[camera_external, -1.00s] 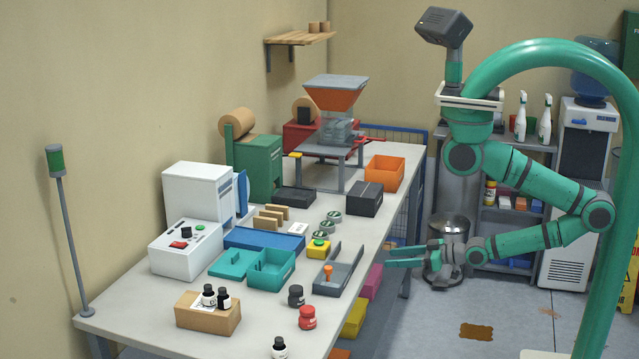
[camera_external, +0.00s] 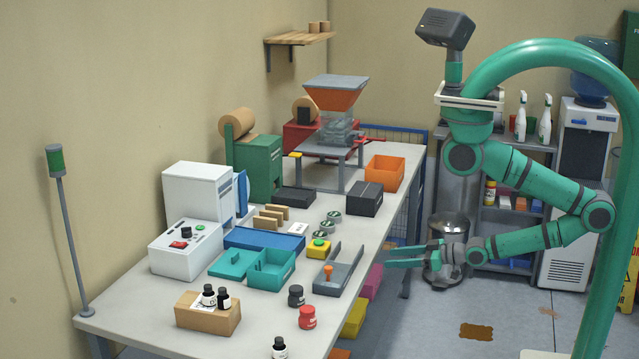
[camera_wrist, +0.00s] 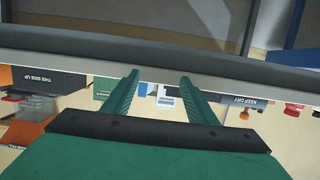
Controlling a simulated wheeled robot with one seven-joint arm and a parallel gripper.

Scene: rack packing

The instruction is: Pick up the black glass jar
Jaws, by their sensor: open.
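The black glass jar (camera_external: 296,296) is a small, squat dark jar standing upright near the front edge of the white table. It is just behind a similar red jar (camera_external: 306,317). My gripper (camera_external: 388,256) is beyond the table's right edge, well to the right of the jar and apart from it. Its two green fingers point left, are spread and hold nothing. In the wrist view the fingers (camera_wrist: 159,78) show parted, with a dark edge of something across the view. I cannot make out the black jar in the wrist view.
A grey tray (camera_external: 345,275) with an orange-topped item lies between jar and gripper. A teal bin (camera_external: 271,270) and a cardboard box (camera_external: 205,320) with black bottles stand left of the jar. Another black bottle (camera_external: 279,349) is at the front. Coloured bins hang below the table edge.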

